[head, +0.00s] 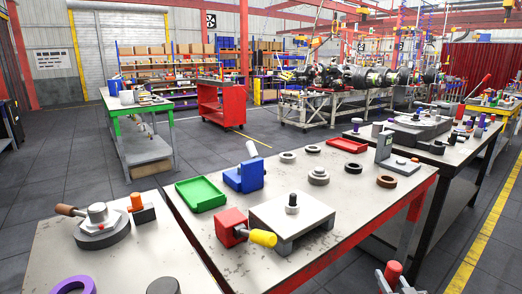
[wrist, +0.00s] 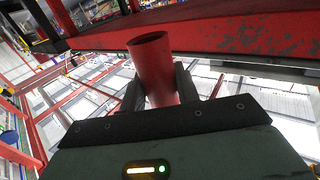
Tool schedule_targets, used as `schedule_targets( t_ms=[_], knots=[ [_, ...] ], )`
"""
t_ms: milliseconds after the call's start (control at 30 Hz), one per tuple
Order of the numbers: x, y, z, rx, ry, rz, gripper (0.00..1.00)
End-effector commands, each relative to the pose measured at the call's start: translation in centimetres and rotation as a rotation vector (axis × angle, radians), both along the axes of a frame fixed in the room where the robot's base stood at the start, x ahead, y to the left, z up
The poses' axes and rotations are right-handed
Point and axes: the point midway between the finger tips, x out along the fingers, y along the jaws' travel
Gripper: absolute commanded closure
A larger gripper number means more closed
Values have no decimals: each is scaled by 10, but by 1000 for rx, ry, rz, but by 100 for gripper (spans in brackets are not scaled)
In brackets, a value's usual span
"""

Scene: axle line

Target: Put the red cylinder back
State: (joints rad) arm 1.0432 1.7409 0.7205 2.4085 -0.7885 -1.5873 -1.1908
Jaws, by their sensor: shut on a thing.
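The red cylinder (head: 393,272) is at the bottom right of the head view, beyond the red front edge of the main table (head: 335,255). It also shows in the wrist view (wrist: 152,62), with its open, hollow-looking end up in the picture. My gripper (head: 395,282) is shut on it, one dark finger on each side; the fingers also show in the wrist view (wrist: 159,88). The cylinder is clear of the tabletop in the head view. Its lower part is hidden between the fingers.
The main table holds a grey raised block (head: 310,213) with a dark knob, a red block (head: 231,226) with a yellow handle, a blue block (head: 245,177), a green tray (head: 201,194), a red tray (head: 347,145) and several rings. Dark floor lies to the right.

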Motion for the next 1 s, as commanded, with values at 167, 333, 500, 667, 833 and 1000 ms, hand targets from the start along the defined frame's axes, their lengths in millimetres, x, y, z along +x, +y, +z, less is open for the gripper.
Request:
schedule_targets(
  t_ms=[167,333,500,667,833,1000],
  knots=[
    [-13,1,-19,-2,3,-18,100],
    [-36,1,-49,-3,2,-18,100],
    [-48,-1,-60,1,-1,-18,100],
    [-48,-1,-61,3,-1,-20,100],
    [-48,-1,-61,4,0,-21,100],
    [-48,-1,-60,3,-4,-20,100]
  ],
)
